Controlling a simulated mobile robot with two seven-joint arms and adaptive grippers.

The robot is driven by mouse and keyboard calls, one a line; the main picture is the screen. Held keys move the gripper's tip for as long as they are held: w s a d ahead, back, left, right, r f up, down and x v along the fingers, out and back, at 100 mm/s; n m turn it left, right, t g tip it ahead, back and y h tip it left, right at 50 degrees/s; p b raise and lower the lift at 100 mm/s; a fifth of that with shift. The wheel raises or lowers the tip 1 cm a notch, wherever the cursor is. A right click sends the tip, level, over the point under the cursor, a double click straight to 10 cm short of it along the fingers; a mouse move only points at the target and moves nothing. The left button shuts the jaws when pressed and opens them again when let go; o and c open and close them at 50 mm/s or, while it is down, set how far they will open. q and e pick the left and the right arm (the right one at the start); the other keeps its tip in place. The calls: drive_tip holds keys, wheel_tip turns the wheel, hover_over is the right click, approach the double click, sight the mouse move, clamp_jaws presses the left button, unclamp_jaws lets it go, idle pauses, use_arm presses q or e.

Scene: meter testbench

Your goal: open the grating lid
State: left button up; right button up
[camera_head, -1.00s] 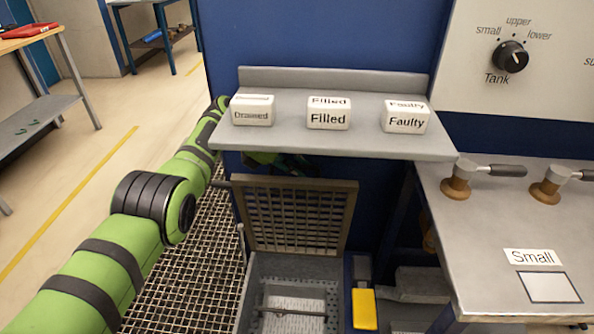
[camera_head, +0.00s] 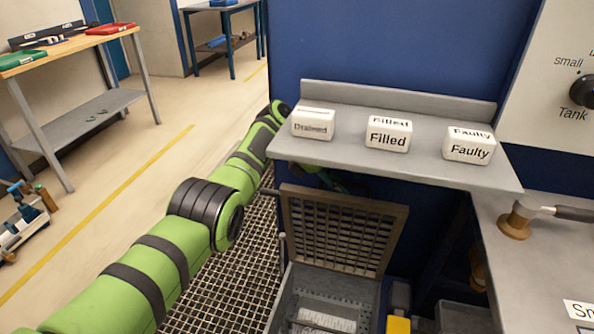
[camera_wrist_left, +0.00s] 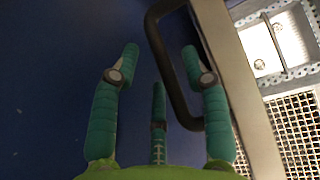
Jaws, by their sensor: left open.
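The grating lid (camera_head: 340,232) is a brown frame with a lattice. It stands raised, nearly upright, at the back of an open grey box (camera_head: 285,300) below the shelf. In the left wrist view the lid's beige edge (camera_wrist_left: 238,85) runs along the right, with a dark bar handle (camera_wrist_left: 160,45) on it. My left gripper (camera_wrist_left: 160,65) is open, its teal fingers spread near the handle; I cannot tell if any finger touches it. In the head view the left gripper (camera_head: 340,179) is mostly hidden under the shelf, behind the lid's top. My right gripper is out of view.
A grey shelf (camera_head: 400,165) with three labelled white blocks overhangs the lid. A mesh floor grate (camera_head: 225,285) lies left of the box. A metal bench (camera_head: 550,250) with a valve handle stands right. A yellow-topped item (camera_head: 398,325) sits beside the box.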

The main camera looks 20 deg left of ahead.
use_arm(q)
drive_tip(key=v, duration=0.3)
drive_tip(key=shift+a+r, duration=0.15)
drive_tip(key=shift+a, duration=0.2)
drive_tip(key=s+a, duration=0.2)
drive_tip(key=a, duration=0.9)
drive_tip(key=shift+s+a, duration=0.25)
drive_tip(key=shift+s, duration=0.05)
